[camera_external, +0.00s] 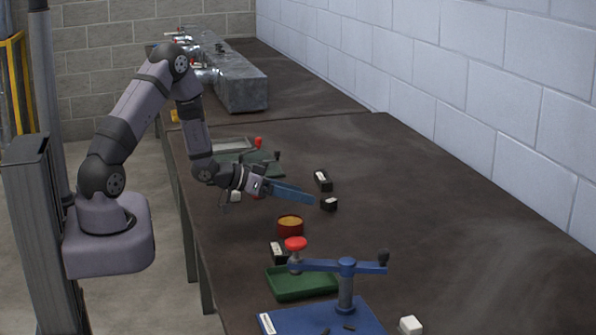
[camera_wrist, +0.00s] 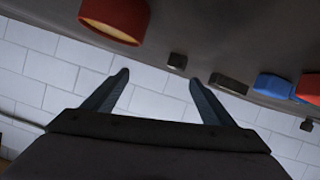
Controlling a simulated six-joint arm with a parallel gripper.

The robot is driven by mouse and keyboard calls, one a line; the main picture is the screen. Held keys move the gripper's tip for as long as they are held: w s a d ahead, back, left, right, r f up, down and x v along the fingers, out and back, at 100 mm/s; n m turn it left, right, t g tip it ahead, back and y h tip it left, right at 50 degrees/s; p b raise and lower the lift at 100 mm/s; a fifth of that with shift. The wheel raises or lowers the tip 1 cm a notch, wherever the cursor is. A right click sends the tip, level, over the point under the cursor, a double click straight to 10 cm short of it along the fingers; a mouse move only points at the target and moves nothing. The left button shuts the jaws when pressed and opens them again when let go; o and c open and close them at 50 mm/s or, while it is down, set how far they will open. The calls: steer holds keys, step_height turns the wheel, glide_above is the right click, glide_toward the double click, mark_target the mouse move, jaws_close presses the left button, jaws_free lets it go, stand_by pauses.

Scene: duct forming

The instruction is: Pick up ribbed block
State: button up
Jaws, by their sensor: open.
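No block shows clear ribbing at this size, so I cannot tell which one is the ribbed block. Candidates are a small dark block (camera_external: 329,203), a longer dark block with a pale label (camera_external: 323,181), and another dark labelled block (camera_external: 279,253). My gripper (camera_external: 312,198) reaches out over the table, its fingertips close to the small dark block in the picture; the height gap is unclear. In the wrist view my gripper (camera_wrist: 160,82) has its two fingers wide apart with nothing between them. A small dark block (camera_wrist: 177,61) and a longer one (camera_wrist: 228,84) lie beyond the tips.
A red round container with orange contents (camera_external: 290,225) stands near my gripper and also shows in the wrist view (camera_wrist: 115,20). A green tray (camera_external: 302,284), a blue lever fixture (camera_external: 346,285) and a white block (camera_external: 411,325) are in front. The table's right side is clear.

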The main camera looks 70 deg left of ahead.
steer(key=s+d+r+m+t+h+p, duration=0.1)
steer(key=s+d+r+m+h+p, duration=0.2)
steer(key=d, duration=0.5)
steer(key=s+d+r+h+p, duration=0.1)
steer(key=s+d+h+p, duration=0.1)
steer(key=d+p, duration=0.35)
step_height(320, 180, up, 5)
steer(key=t+h+p, duration=0.1)
steer(key=t+p, duration=0.1)
steer(key=p, duration=0.2)
glide_above(272, 251)
steer(key=d, duration=0.4)
steer(key=s+a+f+y+b, duration=0.1)
steer(key=f, duration=0.3)
steer(key=s+a+f+y+b, duration=0.1)
steer(key=s+a+f, duration=0.1)
steer(key=f, duration=0.2)
steer(key=s+a+f+m+g+y+b, duration=0.1)
steer(key=f, duration=0.3)
steer(key=shift+s+a+f+y, duration=0.15)
steer(key=shift+s+a+y, duration=0.1)
steer(key=shift+a+y, duration=0.05)
steer(key=shift+s+a+f, duration=0.15)
steer(key=shift+s+f, duration=0.05)
steer(key=shift+f, duration=0.25)
steer(key=shift+w+f, duration=0.1)
steer(key=shift+w, duration=0.05)
steer(key=shift+b+x, duration=0.8)
steer(key=shift+x, duration=1.55)
steer(key=c, duration=1.5)
